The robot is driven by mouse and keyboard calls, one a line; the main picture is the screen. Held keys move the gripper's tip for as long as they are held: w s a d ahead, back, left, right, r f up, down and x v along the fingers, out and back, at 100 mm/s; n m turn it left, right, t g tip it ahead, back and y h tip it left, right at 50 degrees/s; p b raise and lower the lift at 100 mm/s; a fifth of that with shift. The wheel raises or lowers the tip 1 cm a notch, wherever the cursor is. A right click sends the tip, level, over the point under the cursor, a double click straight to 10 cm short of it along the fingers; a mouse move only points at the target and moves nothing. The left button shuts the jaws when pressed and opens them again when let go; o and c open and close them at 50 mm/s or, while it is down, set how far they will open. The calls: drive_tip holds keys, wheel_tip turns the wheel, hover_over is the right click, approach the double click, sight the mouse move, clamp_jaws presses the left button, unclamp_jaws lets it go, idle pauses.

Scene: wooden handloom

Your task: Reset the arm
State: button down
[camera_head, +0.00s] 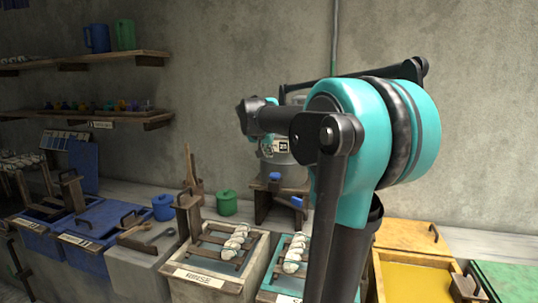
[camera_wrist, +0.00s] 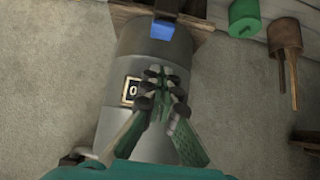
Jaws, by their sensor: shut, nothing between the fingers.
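My gripper (camera_wrist: 158,72) shows in the wrist view with its two green-and-grey fingers drawn together at the tips and nothing between them. It points toward a grey metal urn (camera_wrist: 180,52) with a small number plate and a blue tap (camera_wrist: 162,29); I cannot tell the distance. The wrist picture looks upside down. In the head view my teal and black arm (camera_head: 350,130) is raised and bent in front of the urn (camera_head: 278,162) and the wall. I cannot clearly make out the fingers there.
The urn stands on a wooden stand (camera_head: 264,203). Below are a bin marked RINSE (camera_head: 208,282), a yellow-topped bin (camera_head: 418,284), blue bins (camera_head: 90,257) and a green pot (camera_head: 227,203). Wall shelves (camera_head: 95,59) hold jugs at the left. The right wall is clear.

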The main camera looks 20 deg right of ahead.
drive_tip(key=shift+f, duration=0.1)
drive_tip(key=s+a+f+n+g+y, duration=0.1)
drive_tip(key=s+a+f, duration=0.4)
drive_tip(key=s+f, duration=1.1)
drive_tip(key=s+a+f+n+g+y, duration=0.2)
drive_tip(key=s+a+f+n+y, duration=0.2)
drive_tip(key=s+f, duration=1.1)
wheel_tip(320, 180, down, 3)
drive_tip(key=shift+s+a+f+n, duration=0.1)
drive_tip(key=shift+s+a+n, duration=0.35)
drive_tip(key=shift+n, duration=0.45)
drive_tip(key=shift+d, duration=0.1)
